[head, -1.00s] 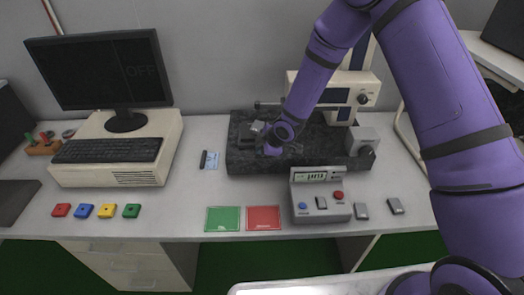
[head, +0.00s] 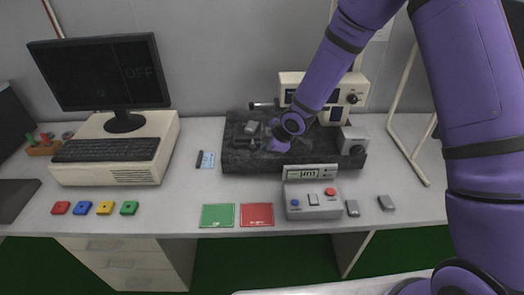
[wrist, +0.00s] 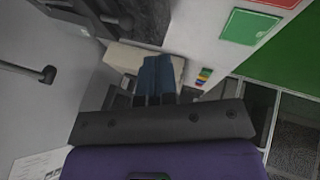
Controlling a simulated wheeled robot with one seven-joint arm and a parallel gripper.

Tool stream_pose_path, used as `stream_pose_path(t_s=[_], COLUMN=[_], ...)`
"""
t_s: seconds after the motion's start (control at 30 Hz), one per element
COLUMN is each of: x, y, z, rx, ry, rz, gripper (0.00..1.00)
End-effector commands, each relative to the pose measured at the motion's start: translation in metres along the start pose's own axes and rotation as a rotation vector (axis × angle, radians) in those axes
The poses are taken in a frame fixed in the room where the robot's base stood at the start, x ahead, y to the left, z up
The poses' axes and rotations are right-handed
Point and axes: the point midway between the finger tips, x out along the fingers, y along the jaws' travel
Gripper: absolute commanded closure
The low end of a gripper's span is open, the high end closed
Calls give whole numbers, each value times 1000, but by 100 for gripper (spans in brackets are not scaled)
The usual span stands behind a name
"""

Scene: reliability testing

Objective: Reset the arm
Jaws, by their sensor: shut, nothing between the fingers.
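My gripper (wrist: 158,62) shows in the wrist view with its two dark blue fingers together and nothing between them. It points toward the computer side of the desk. In the head view my purple arm reaches down from the upper right to the dark granite slab (head: 235,160) of the test machine. The wrist end of the arm is over the slab's middle, and the fingers are too small and covered there to make out. A small grey block (head: 251,127) shows on the slab just left of my wrist.
A beige computer (head: 150,165) with a monitor (head: 95,75) reading OFF stands left. Several coloured blocks (head: 105,208) lie at the front left. Green (head: 217,216) and red (head: 257,215) mats and a meter box (head: 312,203) lie at the front. A grey block (head: 352,141) sits on the slab's right end.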

Motion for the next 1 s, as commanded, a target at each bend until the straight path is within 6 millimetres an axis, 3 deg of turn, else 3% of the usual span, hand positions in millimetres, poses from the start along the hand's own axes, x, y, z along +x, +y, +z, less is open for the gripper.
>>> stream_pose_path(t_s=[0.2,0.47,0.57,0.67,1.0], x=[-26,-35,-48,-74,-200], y=[0,0,6,16,36], z=[0,0,3,8,30], rx=[1,3,22,68,335], ry=[0,-5,-30,-79,-278], rz=[1,1,14,40,160], gripper=[100,100,100,100,100])
